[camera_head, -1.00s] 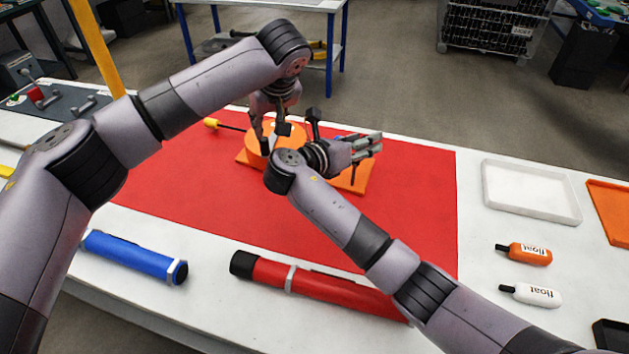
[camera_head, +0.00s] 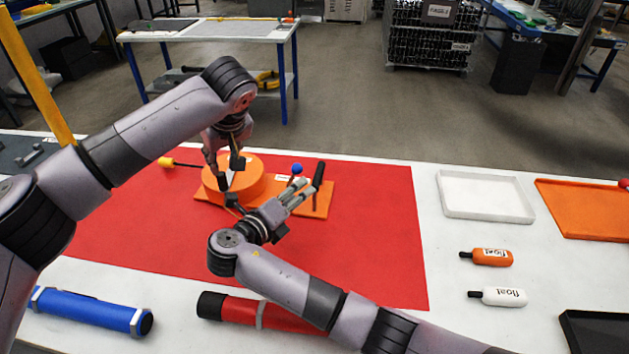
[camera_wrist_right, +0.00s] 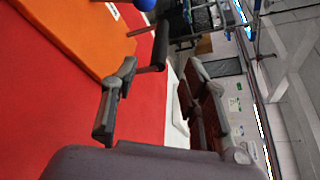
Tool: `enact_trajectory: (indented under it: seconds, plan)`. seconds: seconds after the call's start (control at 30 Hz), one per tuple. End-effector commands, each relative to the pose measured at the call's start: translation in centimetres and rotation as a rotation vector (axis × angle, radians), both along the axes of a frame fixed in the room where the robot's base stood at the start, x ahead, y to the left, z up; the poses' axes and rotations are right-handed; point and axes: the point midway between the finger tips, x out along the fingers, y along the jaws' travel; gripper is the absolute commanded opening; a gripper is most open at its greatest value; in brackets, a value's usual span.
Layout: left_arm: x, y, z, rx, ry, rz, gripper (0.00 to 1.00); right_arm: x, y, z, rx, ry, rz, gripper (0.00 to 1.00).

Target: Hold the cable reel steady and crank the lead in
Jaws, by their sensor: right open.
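The orange cable reel (camera_head: 253,184) stands on an orange base plate (camera_head: 322,201) on the red mat. Its yellow-tipped lead (camera_head: 166,161) sticks out to the left. The black upright crank handle (camera_head: 319,174) stands at the right of the base, beside a blue ball (camera_head: 297,168). My left gripper (camera_head: 229,172) is down at the reel's near left side; whether its fingers are closed on it is unclear. My right gripper (camera_head: 299,190) is open just left of the handle. In the right wrist view the handle (camera_wrist_right: 160,44) is beyond the open fingers (camera_wrist_right: 160,82), apparently not held.
A blue cylinder (camera_head: 95,310) and a red one (camera_head: 240,309) lie near the front edge. On the right are a white tray (camera_head: 486,217), an orange tray (camera_head: 585,234), and orange (camera_head: 492,257) and white (camera_head: 502,297) floats. The mat's right part is clear.

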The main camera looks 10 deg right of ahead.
Motion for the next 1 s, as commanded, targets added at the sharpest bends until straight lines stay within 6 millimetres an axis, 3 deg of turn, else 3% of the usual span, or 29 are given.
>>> enact_trajectory:
  seconds: [0.2, 0.5, 0.93, 1.0]
  plan:
    - [0.0, 0.0, 0.0, 0.0, 0.0, 0.0, 0.33, 3.2, -3.1, -0.9, -0.001, 0.0, -0.004, 0.41]
    - [0.0, 0.0, 0.0, 0.0, 0.0, 0.0, 0.33, 6.3, -5.9, -1.9, 0.0, 0.001, -0.002, 0.41]
    - [0.0, 0.0, 0.0, 0.0, 0.0, 0.0, 0.33, 7.0, -6.6, -2.1, 0.002, 0.0, -0.001, 0.41]
    - [0.0, 0.0, 0.0, 0.0, 0.0, 0.0, 0.33, 7.0, -6.6, -2.1, 0.002, 0.0, -0.001, 0.37]
